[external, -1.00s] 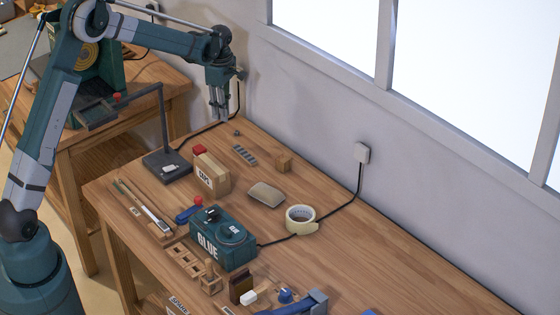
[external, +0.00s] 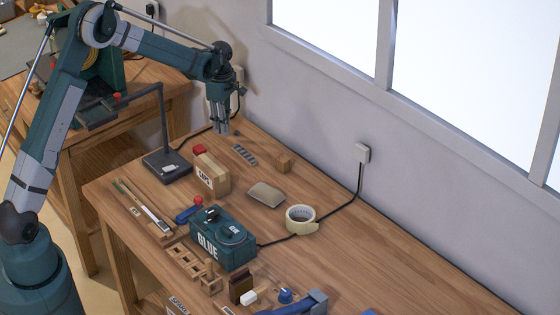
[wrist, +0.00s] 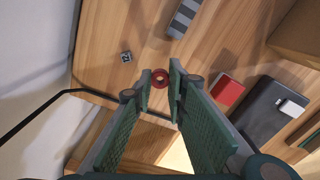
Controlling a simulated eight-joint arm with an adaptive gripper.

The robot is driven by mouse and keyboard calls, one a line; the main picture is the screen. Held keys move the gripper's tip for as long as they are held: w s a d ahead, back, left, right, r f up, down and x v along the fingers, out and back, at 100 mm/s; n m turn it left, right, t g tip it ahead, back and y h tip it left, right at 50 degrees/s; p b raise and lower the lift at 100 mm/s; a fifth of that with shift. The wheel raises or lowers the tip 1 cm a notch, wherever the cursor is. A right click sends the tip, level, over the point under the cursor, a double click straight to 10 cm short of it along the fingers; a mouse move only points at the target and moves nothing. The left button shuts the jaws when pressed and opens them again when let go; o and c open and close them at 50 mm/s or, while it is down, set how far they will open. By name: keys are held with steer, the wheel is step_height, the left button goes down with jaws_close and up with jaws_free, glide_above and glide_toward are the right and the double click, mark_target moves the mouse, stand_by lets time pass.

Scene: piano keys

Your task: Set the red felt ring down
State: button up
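The red felt ring (wrist: 160,78) shows in the wrist view between my two fingertips, its round opening facing the camera. It fills the gap between the fingers and appears to touch both. My gripper (wrist: 160,74) is closed to the ring's width and points down over the wooden bench. In the external view my gripper (external: 221,131) hangs low over the bench's far left end, near the wall. The ring cannot be made out there. Whether the ring touches the bench surface is not clear.
A black cable (wrist: 48,106) runs along the edge.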

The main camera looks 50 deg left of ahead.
mark_target(224, 141)
steer(key=shift+f, duration=1.85)
steer(key=shift+f+b, duration=0.15)
steer(key=shift+b, duration=0.2)
steer(key=o, duration=0.6)
step_height(224, 141, up, 12)
steer(key=shift+r+p, duration=0.15)
steer(key=shift+p, duration=0.6)
